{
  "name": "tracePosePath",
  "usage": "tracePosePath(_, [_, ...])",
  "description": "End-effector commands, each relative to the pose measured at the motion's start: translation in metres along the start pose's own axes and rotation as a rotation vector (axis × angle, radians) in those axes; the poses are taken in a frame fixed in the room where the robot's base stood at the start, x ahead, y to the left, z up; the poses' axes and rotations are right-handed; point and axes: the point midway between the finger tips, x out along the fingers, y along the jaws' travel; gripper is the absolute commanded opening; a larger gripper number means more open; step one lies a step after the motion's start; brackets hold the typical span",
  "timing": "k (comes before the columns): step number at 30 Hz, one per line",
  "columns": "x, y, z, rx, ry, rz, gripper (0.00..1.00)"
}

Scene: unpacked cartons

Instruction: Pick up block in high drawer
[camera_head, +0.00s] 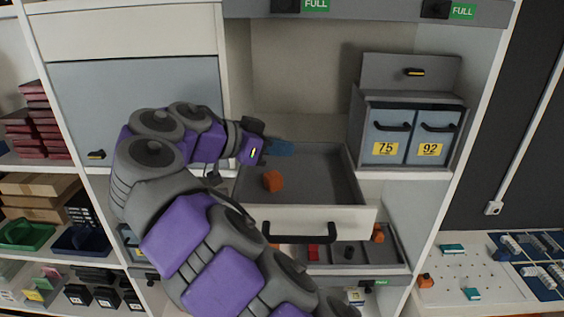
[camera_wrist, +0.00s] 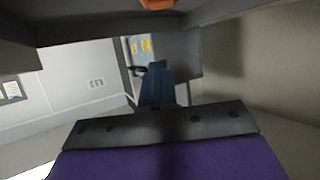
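An orange block (camera_head: 272,180) lies in the open upper drawer (camera_head: 325,185), toward its left side. In the wrist view an orange piece (camera_wrist: 157,4) shows at the top edge, partly cut off. My gripper (camera_head: 284,148) has blue fingers and hovers over the back left part of the drawer, behind and above the block and apart from it. In the wrist view the fingers (camera_wrist: 157,85) appear as one narrow blue shape, so the gap between them cannot be judged. Nothing is seen held.
The drawer's black handle (camera_head: 300,235) faces front. Below is a tray (camera_head: 392,250) with small red, black and orange pieces. Blue boxes (camera_head: 387,130) marked 75 and 92 stand on the shelf at right. A cabinet wall (camera_head: 232,70) rises at left.

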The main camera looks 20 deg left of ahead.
Motion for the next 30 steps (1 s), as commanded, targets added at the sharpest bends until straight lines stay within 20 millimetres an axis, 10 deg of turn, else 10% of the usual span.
tracePosePath(19, [-0.009, 0.001, -0.025, 0.005, 0.001, -0.002, 0.00])
tracePosePath(30, [-0.010, 0.001, -0.025, 0.006, 0.002, -0.003, 0.35])
